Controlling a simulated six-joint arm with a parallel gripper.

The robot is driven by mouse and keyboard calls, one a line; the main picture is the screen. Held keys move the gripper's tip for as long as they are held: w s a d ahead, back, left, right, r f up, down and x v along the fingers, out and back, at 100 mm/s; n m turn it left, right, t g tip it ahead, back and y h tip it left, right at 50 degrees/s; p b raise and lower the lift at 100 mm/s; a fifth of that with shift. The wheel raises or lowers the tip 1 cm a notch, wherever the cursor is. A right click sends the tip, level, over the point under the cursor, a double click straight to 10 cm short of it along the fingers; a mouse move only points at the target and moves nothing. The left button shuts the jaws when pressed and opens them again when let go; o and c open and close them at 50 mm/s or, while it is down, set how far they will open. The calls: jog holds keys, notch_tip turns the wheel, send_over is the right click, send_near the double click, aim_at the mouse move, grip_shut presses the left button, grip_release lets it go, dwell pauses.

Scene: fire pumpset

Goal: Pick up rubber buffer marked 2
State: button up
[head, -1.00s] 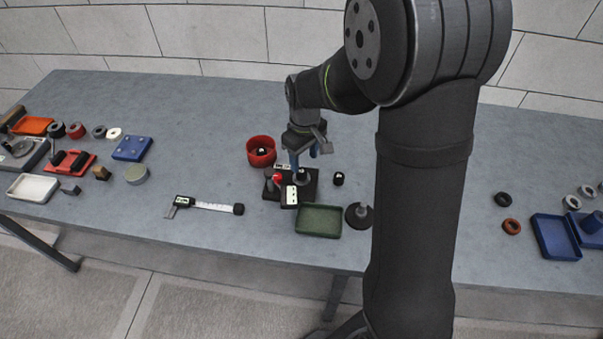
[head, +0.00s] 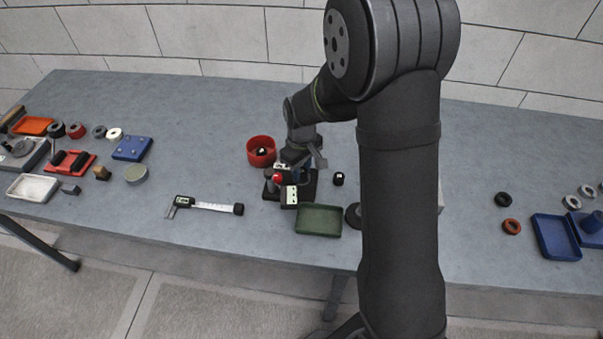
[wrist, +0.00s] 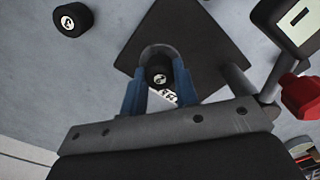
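My gripper (wrist: 159,78) is low over the dark stand (wrist: 208,48). Its two blue fingers stand apart on either side of a black rubber buffer (wrist: 158,75) with a white mark, which I cannot read surely. Whether the fingertips touch it is unclear. In the head view my gripper and wrist cover this buffer. A second black buffer with a white mark (wrist: 72,20) lies on the table beside the stand; it also shows in the head view (head: 339,179). A third marked dark piece (head: 262,152) is in the red round bowl (head: 251,149).
The stand carries a red knob (head: 277,178) and a white-faced gauge box (head: 290,196), close beside my gripper. A green tray (head: 318,221) is in front, and a caliper (head: 212,207) lies to the left. The table between caliper and red bowl is clear.

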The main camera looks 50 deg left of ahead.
jog(key=c, duration=0.3)
